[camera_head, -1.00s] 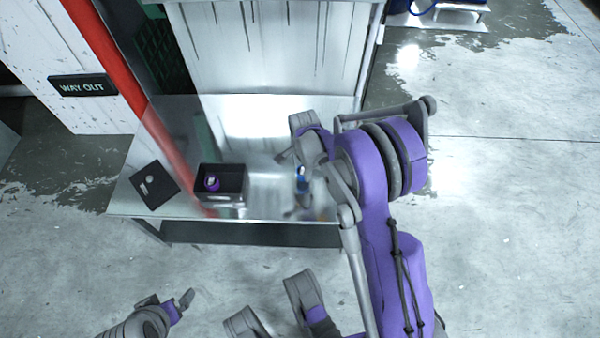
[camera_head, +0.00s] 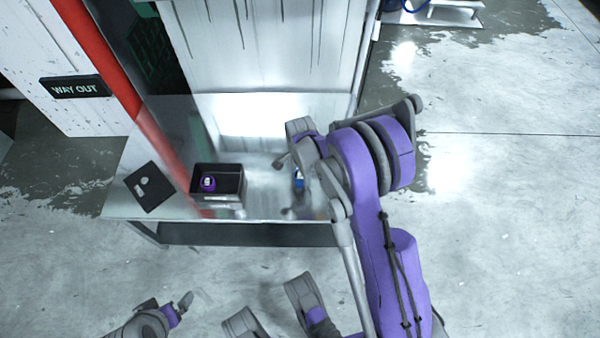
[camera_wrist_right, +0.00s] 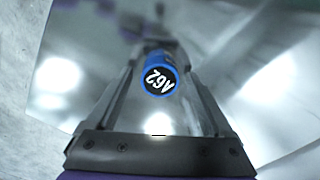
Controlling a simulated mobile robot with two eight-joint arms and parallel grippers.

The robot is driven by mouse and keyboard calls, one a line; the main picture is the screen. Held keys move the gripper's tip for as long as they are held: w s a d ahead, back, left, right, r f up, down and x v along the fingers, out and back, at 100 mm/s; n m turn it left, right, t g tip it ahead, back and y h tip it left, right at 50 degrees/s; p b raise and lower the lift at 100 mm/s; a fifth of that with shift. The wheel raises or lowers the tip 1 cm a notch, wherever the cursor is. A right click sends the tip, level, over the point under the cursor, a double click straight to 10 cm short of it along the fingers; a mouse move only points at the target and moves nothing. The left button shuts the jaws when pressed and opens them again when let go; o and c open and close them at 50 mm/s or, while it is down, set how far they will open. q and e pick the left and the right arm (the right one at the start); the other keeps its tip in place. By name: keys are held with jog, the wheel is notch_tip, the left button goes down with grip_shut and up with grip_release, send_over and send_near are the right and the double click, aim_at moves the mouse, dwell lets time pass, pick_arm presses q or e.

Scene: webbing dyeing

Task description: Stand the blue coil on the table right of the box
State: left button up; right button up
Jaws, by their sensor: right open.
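The blue coil (camera_head: 298,182) is right of the dark open box (camera_head: 222,199) on the shiny metal table (camera_head: 265,205), partly hidden by my right arm. In the right wrist view the coil (camera_wrist_right: 159,74) shows its dark end, marked A62 in white, facing the camera. My right gripper (camera_head: 288,186) is open, with its fingers on both sides of the coil; they also show in the wrist view (camera_wrist_right: 159,50). I cannot tell whether they touch it. My left gripper (camera_head: 167,302) is low at the left, away from the table; its opening is unclear.
A purple coil (camera_head: 208,183) is inside the box. A dark flat plate (camera_head: 149,187) lies left of the box. A white panel (camera_head: 270,60) stands behind the table, and a red post (camera_head: 98,50) rises at the left. Some table between box and coil is bare.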

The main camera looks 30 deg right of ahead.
aim_at(300, 175)
jog(key=shift+r, duration=0.1)
jog(key=shift+r, duration=0.3)
notch_tip(300, 175, up, 11)
jog(key=p, duration=0.3)
jog(key=s+a+r+n+t, duration=0.2)
jog(key=s+a+r+n, duration=0.5)
jog(key=s+r+n, duration=0.3)
jog(key=s+a+n+t, duration=0.2)
jog(key=s+n, duration=0.5)
jog(key=s, duration=0.6)
jog(key=shift+a+n+t, duration=0.3)
jog(key=shift+a, duration=0.3)
